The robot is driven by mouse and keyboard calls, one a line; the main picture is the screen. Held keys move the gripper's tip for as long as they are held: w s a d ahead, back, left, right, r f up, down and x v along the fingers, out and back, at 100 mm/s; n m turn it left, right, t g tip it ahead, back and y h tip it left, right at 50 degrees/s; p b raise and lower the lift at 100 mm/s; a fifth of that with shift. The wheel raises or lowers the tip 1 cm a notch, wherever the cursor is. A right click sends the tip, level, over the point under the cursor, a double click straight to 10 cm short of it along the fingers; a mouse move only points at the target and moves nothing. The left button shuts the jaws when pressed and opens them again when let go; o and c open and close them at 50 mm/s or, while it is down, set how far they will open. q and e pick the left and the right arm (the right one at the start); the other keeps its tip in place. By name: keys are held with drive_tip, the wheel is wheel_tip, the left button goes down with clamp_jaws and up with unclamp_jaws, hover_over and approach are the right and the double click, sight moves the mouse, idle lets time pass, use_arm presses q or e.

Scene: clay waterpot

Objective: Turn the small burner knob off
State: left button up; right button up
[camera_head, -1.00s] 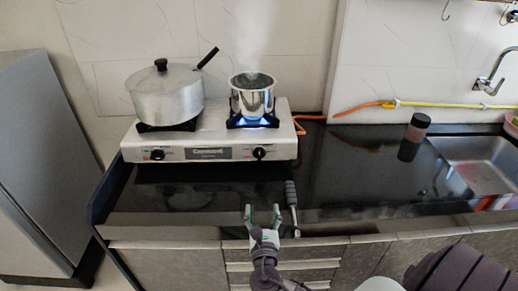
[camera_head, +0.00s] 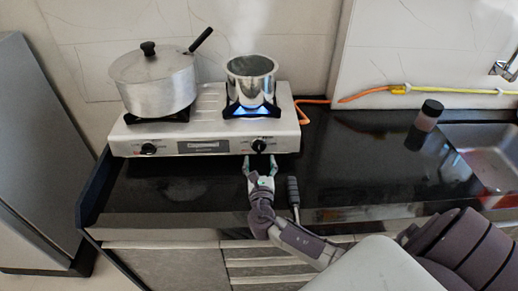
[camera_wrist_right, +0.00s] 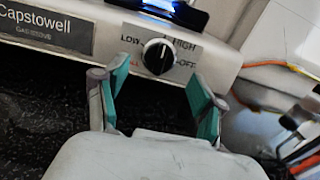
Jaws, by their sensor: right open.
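The white gas stove (camera_head: 222,133) has two black knobs on its front panel. The right knob (camera_head: 259,146) is under the small steel pot (camera_head: 250,80), whose burner shows a blue flame (camera_head: 250,110). In the right wrist view this knob (camera_wrist_right: 157,56) sits between LOW, HIGH and OFF labels, its white mark near upright, toward HIGH. My right gripper (camera_head: 259,163) is open, just in front of and below the knob. In the right wrist view its green-padded fingers (camera_wrist_right: 160,95) are spread either side, with nothing between them. My left gripper is out of view.
A large lidded pot (camera_head: 155,80) stands on the left burner, above the left knob (camera_head: 148,149). A grey-handled tool (camera_head: 293,190) lies right of my gripper. An orange hose (camera_head: 305,112) runs behind the stove. A jar (camera_head: 432,108) and sink (camera_head: 485,145) are at right.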

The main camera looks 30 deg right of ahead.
sight(259, 151)
drive_tip(key=x, duration=0.4)
drive_tip(key=shift+w+d, duration=0.2)
drive_tip(key=shift+w, duration=0.15)
drive_tip(key=shift+w+d, duration=0.15)
drive_tip(key=shift+w, duration=0.05)
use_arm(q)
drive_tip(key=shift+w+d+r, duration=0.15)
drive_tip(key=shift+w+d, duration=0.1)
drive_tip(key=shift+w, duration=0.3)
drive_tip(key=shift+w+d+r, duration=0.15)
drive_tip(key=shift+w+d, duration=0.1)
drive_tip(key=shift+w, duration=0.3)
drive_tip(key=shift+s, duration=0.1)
use_arm(e)
drive_tip(key=shift+c, duration=0.9)
drive_tip(key=c, duration=0.9)
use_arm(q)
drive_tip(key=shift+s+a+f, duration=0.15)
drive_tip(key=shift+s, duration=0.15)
use_arm(e)
drive_tip(key=shift+c, duration=0.2)
